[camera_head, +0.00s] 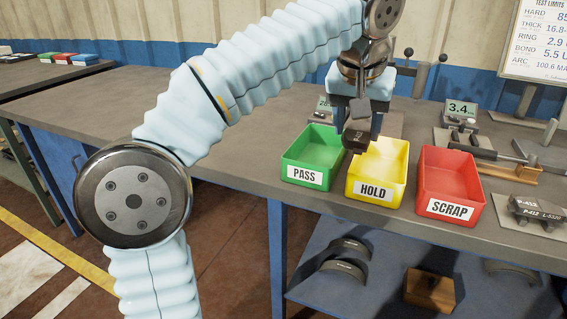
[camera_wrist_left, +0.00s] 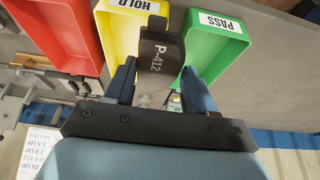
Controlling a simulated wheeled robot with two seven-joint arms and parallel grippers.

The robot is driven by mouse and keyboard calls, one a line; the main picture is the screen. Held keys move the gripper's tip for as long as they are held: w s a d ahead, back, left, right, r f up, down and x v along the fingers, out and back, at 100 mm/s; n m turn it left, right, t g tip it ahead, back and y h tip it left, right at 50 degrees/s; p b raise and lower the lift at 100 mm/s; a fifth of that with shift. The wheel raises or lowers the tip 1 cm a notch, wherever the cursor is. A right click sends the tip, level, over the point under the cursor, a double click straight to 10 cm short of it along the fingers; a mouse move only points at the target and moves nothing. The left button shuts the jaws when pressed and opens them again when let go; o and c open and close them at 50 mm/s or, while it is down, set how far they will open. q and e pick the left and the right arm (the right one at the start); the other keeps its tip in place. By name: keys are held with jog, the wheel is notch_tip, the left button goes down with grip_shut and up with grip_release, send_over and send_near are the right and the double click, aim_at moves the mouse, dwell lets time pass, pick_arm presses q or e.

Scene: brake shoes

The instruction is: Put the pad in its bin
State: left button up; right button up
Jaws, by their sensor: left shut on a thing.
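A dark pad (camera_head: 355,141) marked P-412 is held in my left gripper (camera_head: 358,122), above the yellow HOLD bin (camera_head: 378,187) near its left side. In the left wrist view the pad (camera_wrist_left: 159,58) sits between the two blue fingers of the left gripper (camera_wrist_left: 153,85), over the edge between the yellow and green bins. The green PASS bin (camera_head: 313,158) is on the left, and the red SCRAP bin (camera_head: 449,186) is on the right. All three bins look empty where I can see inside. My right gripper does not show.
More pads (camera_head: 535,213) lie at the table's right edge. A limits board (camera_head: 535,40) hangs at the back right. The table (camera_head: 235,140) left of the bins is clear.

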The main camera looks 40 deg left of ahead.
pick_arm(q)
jog(key=w+a+f, duration=0.3)
jog(key=w+a, duration=0.1)
jog(key=a, duration=0.2)
send_near(319, 162)
jog(key=shift+w+f+b, duration=0.45)
jog(key=shift+w+f, duration=0.25)
jog(key=shift+w, duration=0.2)
jog(key=shift+w+a+f+b, duration=0.15)
jog(key=shift+f+b, duration=0.05)
jog(key=shift+f, duration=0.85)
jog(key=shift+w+a+f+b, duration=0.1)
jog(key=shift+a+f+b, duration=0.1)
jog(key=shift+f, duration=0.85)
jog(key=shift+f, duration=0.15)
jog(key=o, duration=1)
